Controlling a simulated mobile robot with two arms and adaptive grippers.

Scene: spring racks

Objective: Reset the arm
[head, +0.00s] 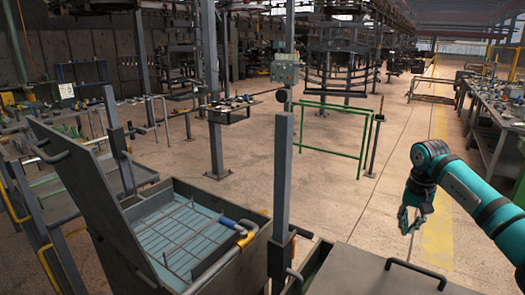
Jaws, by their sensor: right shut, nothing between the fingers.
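My right arm is teal and black and comes in from the right edge. Its gripper (409,221) hangs downward at the right, shut and empty, in the air above the floor and beyond the dark flat surface at the bottom right. It touches nothing that I can see. My left gripper and left arm are not in the picture.
An open grey bin (258,222) with a raised lid (88,195) stands at the lower left, a blue-handled tool (228,223) on its edge. A grey post (282,180) rises beside it. A dark lid with a handle (415,268) lies below my gripper. A green rail (335,105) stands behind.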

